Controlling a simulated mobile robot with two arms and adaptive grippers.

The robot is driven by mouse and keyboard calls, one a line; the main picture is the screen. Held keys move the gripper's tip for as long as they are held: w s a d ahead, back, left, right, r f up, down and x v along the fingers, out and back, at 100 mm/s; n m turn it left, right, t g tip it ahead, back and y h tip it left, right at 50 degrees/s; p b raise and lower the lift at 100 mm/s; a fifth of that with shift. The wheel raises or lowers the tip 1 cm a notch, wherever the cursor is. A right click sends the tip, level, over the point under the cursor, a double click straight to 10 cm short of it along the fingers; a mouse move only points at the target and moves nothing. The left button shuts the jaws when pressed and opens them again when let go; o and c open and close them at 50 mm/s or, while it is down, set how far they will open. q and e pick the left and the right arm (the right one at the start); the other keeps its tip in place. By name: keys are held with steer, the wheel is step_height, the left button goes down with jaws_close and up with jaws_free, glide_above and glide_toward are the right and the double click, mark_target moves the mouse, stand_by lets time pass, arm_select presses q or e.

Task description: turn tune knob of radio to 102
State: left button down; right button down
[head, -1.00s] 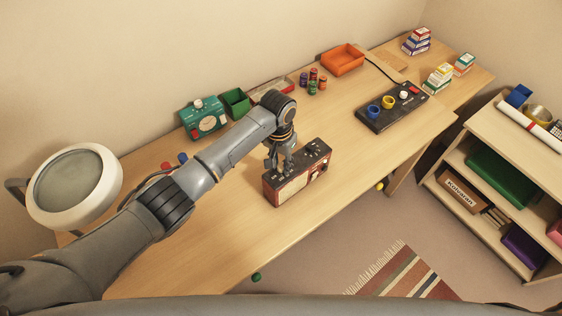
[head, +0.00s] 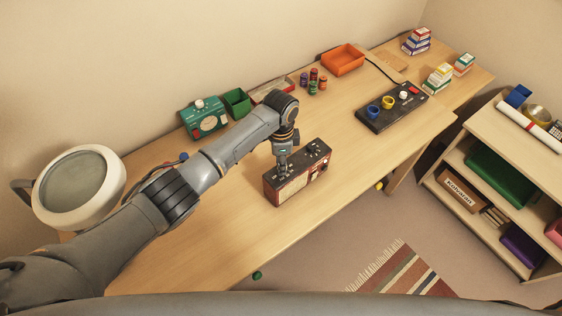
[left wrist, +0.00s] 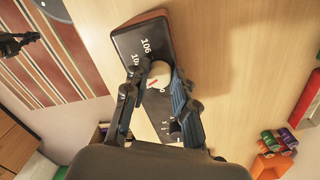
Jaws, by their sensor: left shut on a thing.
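The radio (head: 298,173) is a red-brown box with a dark top, standing on the desk near its front edge. In the left wrist view its dark dial panel (left wrist: 128,40) shows white numbers, 106 readable at one end. The tune knob (left wrist: 158,73) is pale with a red mark. My left gripper (head: 281,172) points down at the radio's top. In the left wrist view its fingers (left wrist: 155,88) are shut on the knob, one on each side; they hide part of the other numbers. A dark part at that view's left edge looks like my right gripper (left wrist: 14,43); its fingers are unclear.
A green radio-like box (head: 204,118), a green bin (head: 236,102) and an orange tray (head: 342,60) stand along the wall. A black panel (head: 390,113) with coloured knobs lies to the right. A lamp (head: 80,187) is at the left. Desk between radio and panel is clear.

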arm_select(q)
steer(key=m, duration=0.5)
steer(key=shift+f+m+b, duration=0.1)
steer(key=shift+m+b, duration=0.2)
steer(key=m+b, duration=0.1)
steer(key=m, duration=0.5)
steer(key=shift+w+d, duration=0.1)
steer(key=shift+m, duration=0.3)
steer(key=c, duration=1.1)
jaws_free()
steer(key=shift+o, duration=0.2)
